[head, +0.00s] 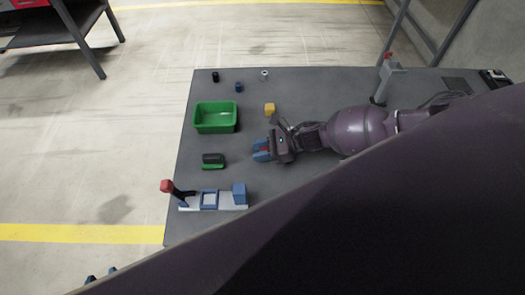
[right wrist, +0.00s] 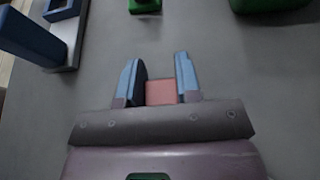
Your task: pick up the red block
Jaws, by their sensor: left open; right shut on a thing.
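The red block (right wrist: 161,92) sits between the two blue fingers of my right gripper (right wrist: 160,80) in the right wrist view. In the head view my right gripper (head: 262,150) reaches in from the right over the table, shut on the block, with a bit of red showing between the fingers. The wrist view does not show clearly whether the block is clear of the table. Only the blue fingertips of my left gripper (head: 101,275) show at the bottom left of the head view, apart and empty, off the table's near left corner.
Several small parts lie at the back. A grey post (head: 384,83) stands at the back right.

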